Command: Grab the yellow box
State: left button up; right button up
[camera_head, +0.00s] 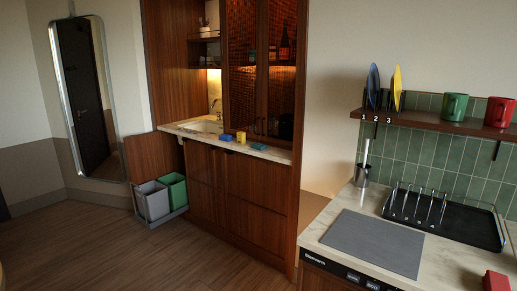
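A small yellow box (241,137) stands on the light stone counter (275,155) of the wooden cabinet unit in the middle of the head view. A blue item (227,137) lies close to its left, and another blue item (259,146) lies to its right. The yellow box is small and far off, so its details are hard to make out. Neither of my grippers shows in this view.
A sink (208,126) lies left of the box. Below, grey (152,201) and green (173,190) bins stand by an open cabinet door. A nearer counter at right holds a grey mat (375,242), a black dish rack (440,219) and a red block (495,281). The wooden floor is clear.

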aim_at(241, 135)
jog(key=i+j+u, duration=0.15)
jog(key=i+u, duration=0.55)
jog(key=i, duration=0.2)
jog(key=i+l+u, duration=0.1)
jog(key=i+u, duration=0.3)
jog(key=i+j+z, duration=0.15)
jog(key=i, duration=0.5)
jog(key=i+j+z, duration=0.15)
jog(key=i, duration=0.5)
jog(key=i+l+z, duration=0.1)
jog(key=i+z, duration=0.35)
jog(key=i+j+z, duration=0.15)
jog(key=i+z, duration=0.3)
jog(key=i, duration=0.2)
